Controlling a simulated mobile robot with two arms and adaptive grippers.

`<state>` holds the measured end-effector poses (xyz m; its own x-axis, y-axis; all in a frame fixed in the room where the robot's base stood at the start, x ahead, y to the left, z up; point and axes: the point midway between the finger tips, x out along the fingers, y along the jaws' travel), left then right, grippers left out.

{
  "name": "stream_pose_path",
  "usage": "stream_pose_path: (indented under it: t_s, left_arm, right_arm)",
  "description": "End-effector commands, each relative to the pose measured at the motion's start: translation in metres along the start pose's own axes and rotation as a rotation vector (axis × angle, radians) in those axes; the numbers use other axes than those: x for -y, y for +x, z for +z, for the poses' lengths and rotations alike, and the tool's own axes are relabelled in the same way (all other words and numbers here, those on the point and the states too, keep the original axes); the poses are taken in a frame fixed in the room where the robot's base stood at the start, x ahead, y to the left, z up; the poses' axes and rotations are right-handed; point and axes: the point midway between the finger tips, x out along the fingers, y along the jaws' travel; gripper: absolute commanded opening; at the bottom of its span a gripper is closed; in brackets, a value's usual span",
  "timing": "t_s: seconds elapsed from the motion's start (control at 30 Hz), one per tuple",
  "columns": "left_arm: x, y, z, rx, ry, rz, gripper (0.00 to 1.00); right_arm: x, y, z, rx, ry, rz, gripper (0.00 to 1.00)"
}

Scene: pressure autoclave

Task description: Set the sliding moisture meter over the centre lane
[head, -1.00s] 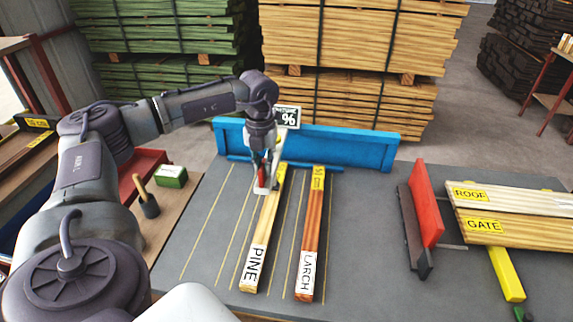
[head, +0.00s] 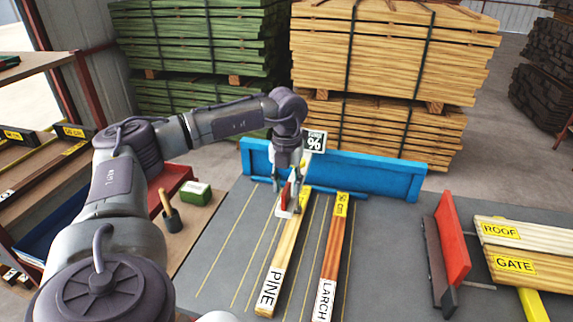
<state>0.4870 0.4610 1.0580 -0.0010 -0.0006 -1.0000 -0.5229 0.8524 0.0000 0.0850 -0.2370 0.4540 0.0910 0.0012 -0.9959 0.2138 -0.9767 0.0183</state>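The sliding moisture meter has a black-and-white % sign (head: 314,141), a red grip (head: 285,197) and a pale lower part (head: 284,213). It stands at the blue rail, at the far end of the PINE board (head: 285,258). Its lower part appears at that board's left edge; its exact height above it is unclear. My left gripper (head: 289,206) points down around the red grip, its fingers looking spread to either side, partly hiding the meter. The PINE board lies in the middle lane, the LARCH board (head: 330,262) in the lane to its right. My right gripper is not in view.
A blue fence (head: 370,174) closes the table's far side. Yellow lines mark the grey table (head: 225,262), whose left lane is bare. A red-and-black upright (head: 449,245) and ROOF and GATE boards (head: 515,267) are at right. A green box (head: 195,192) is at left.

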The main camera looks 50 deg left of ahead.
Motion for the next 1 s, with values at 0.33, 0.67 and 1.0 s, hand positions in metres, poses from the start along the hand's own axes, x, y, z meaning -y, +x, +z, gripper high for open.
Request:
stream_pose_path:
  t_s: [0.33, 0.67, 1.0]
  left_arm:
    - [0.001, -0.074, 0.001, 0.004, 0.001, -0.004, 0.40]
    - [0.000, -0.103, 0.000, 0.001, 0.000, -0.001, 0.40]
    - [0.000, -0.103, 0.000, 0.001, 0.000, 0.000, 0.40]
  right_arm:
    - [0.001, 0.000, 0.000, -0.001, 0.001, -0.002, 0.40]
    - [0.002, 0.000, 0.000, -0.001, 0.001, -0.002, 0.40]
    - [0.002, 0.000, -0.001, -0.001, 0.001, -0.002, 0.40]
